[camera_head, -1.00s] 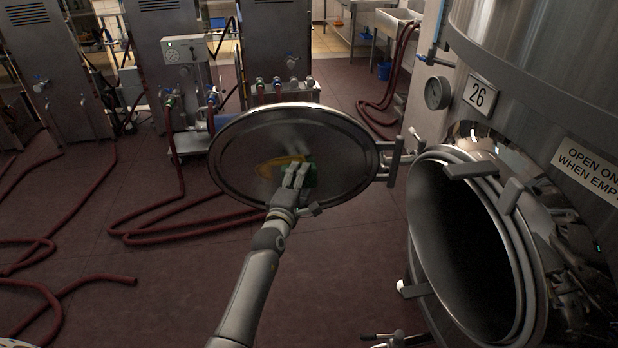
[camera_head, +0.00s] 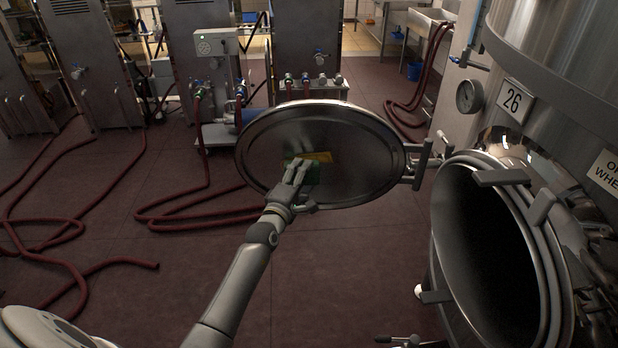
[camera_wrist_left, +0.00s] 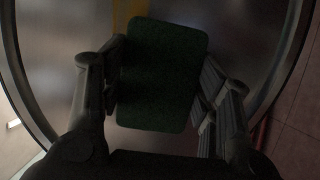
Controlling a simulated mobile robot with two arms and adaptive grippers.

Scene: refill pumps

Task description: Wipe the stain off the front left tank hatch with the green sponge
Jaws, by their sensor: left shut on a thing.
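The round steel hatch (camera_head: 350,185) is swung open beside its tank's dark opening. A yellow-orange stain (camera_head: 320,157) lies on the hatch's facing surface near the middle. My left gripper (camera_head: 297,170) is shut on the green sponge (camera_head: 313,176) and holds it at the hatch face, over the left part of the stain. The sponge (camera_wrist_left: 160,75) fills the space between the fingers in the left wrist view. A yellow strip of the stain (camera_wrist_left: 126,14) shows beyond its upper left edge. Whether the sponge presses on the metal is hard to tell. My right gripper is not in view.
The tank (camera_head: 570,90) with the number plate 26 (camera_head: 515,101) stands at the right, with its open round mouth (camera_head: 485,250). Red hoses (camera_head: 200,212) lie on the floor at the left. A pump cart (camera_head: 225,130) stands behind the hatch.

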